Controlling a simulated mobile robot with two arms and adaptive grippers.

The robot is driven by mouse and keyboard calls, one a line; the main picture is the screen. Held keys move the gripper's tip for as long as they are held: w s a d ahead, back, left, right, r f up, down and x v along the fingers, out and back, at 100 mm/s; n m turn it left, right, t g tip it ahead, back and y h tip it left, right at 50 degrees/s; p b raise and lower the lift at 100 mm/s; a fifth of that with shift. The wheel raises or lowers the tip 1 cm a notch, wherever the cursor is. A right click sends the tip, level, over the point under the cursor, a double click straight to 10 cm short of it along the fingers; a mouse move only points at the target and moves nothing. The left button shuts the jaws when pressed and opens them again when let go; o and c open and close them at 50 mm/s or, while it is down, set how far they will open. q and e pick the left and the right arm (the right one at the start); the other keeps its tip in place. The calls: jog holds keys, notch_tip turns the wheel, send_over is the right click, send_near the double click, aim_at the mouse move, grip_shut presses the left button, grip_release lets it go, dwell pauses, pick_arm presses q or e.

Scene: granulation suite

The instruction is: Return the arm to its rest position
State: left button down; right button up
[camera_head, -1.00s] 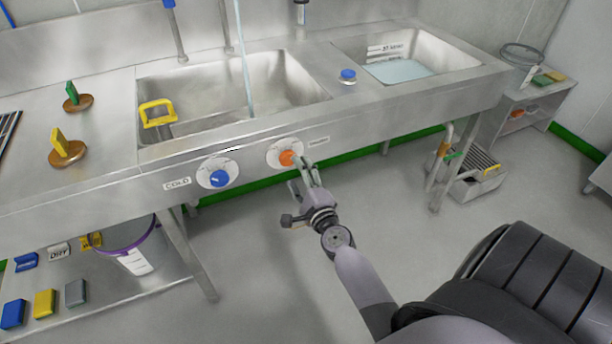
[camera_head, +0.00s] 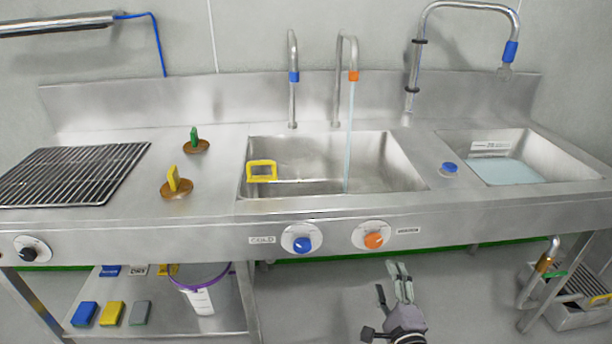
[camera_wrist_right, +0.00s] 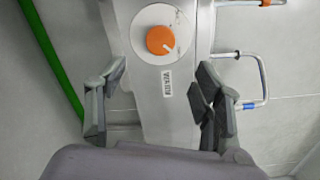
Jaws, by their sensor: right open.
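My right gripper (camera_head: 396,284) is in front of the sink counter, below the orange knob (camera_head: 373,241), apart from it and empty. In the right wrist view my gripper (camera_wrist_right: 160,100) has its fingers spread wide, with the orange knob (camera_wrist_right: 160,40) ahead between and beyond them. The blue knob (camera_head: 302,244) is left of the orange one on the front panel. Water runs from the orange-marked tap (camera_head: 353,76) into the left basin (camera_head: 390,178). My left gripper does not show.
The counter's front panel (camera_head: 200,240) stands close ahead of the right gripper. A lower shelf (camera_head: 225,315) holds a purple-rimmed bucket (camera_head: 200,298) and several coloured blocks. A step-like unit (camera_head: 575,312) stands at the right.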

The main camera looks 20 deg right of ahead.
jog(key=s+a+f+n+g+y+p, duration=0.1)
jog(key=s+a+f+n+g+y, duration=0.2)
jog(key=f, duration=0.6)
jog(key=s+a+f+n+g+p, duration=0.1)
jog(key=s+a+f+n+g, duration=0.2)
jog(key=f+n, duration=0.5)
jog(key=s+a+f+n+g+y, duration=0.1)
jog(key=s+a+f+n+y, duration=0.2)
jog(key=f, duration=0.8)
jog(key=s+a+f+n+g+p, duration=0.1)
jog(key=s+f+n+g, duration=0.3)
jog(key=s, duration=1.2)
jog(key=s+a+f+n+g+h+p, duration=0.1)
jog(key=s+f+n+g, duration=0.4)
jog(key=s+f+n, duration=0.4)
jog(key=s+f, duration=0.3)
jog(key=s, duration=0.3)
jog(key=shift+s+f+h, duration=0.25)
jog(key=shift+s+h, duration=0.05)
jog(key=shift+s, duration=0.05)
jog(key=shift+a, duration=0.1)
jog(key=shift+c, duration=0.5)
